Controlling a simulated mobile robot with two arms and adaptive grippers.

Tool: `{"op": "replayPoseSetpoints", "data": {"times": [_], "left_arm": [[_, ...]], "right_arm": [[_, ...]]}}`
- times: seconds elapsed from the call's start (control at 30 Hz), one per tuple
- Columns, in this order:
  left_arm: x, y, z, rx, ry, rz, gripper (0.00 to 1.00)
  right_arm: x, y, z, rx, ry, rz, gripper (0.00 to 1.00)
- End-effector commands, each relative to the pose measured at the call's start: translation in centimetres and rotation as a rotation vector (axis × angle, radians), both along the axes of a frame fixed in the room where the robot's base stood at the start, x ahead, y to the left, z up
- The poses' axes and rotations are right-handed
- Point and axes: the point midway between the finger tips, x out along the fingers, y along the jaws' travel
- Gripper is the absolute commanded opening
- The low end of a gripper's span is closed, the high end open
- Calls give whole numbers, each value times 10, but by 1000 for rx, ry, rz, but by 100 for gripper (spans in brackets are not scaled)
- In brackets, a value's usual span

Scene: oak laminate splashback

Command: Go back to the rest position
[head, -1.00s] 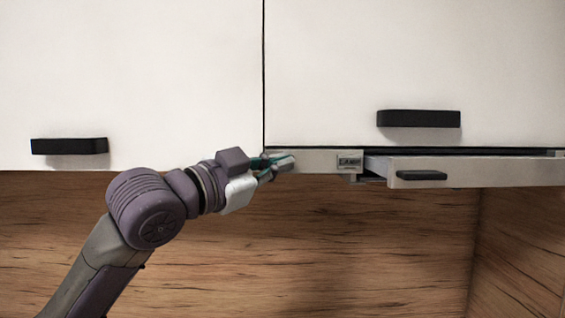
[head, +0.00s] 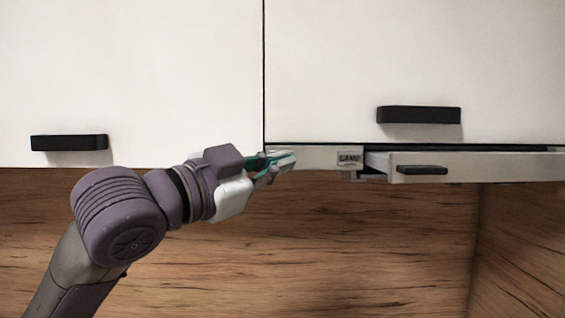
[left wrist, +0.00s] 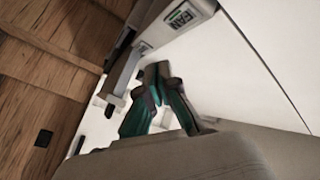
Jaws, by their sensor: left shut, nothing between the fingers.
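My left gripper (head: 282,162) is shut and empty in the head view, close to the left end of the grey strip (head: 318,158) under the right cabinet. I cannot tell whether the fingertips touch the strip. The left wrist view shows the shut fingers (left wrist: 160,88), dark with green parts, pointing towards the underside of the cabinet. My left arm reaches in from the lower left. My right gripper is not in view.
Two white cabinet doors with black handles (head: 69,143) (head: 419,115) fill the top. Below the right door a shallow grey drawer front (head: 490,168) with a dark handle (head: 422,170) sticks out. A small label (head: 349,158) is on the strip. The wooden splashback (head: 350,240) is clear.

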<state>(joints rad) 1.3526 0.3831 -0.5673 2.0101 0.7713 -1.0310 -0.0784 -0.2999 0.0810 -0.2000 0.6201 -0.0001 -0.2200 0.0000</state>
Motion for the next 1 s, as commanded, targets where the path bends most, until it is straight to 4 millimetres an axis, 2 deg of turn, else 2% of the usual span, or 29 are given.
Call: {"op": "replayPoseSetpoints", "data": {"times": [0.1, 0.23, 0.53, 0.63, 0.67, 0.77, 0.9, 0.97, 1.0], "left_arm": [[-12, 0, 0, 0, -3, 0, 0], [-18, 0, 0, 1, -1, 2, 0], [-18, 0, -1, 0, 2, 2, 0], [-11, 2, -16, -3, 31, 9, 0], [-8, 3, -25, -5, 49, 14, 0], [8, 9, -70, -20, 137, 43, 0], [28, 25, -159, -44, 310, 114, 0], [31, 33, -199, -52, 387, 152, 0], [31, 39, -226, -57, 440, 178, 0]], "right_arm": [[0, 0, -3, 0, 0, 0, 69], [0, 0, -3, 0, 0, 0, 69], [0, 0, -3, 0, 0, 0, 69], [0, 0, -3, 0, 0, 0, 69], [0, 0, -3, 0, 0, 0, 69], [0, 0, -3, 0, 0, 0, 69], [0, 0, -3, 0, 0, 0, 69], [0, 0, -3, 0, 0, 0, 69], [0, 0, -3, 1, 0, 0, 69]]}}
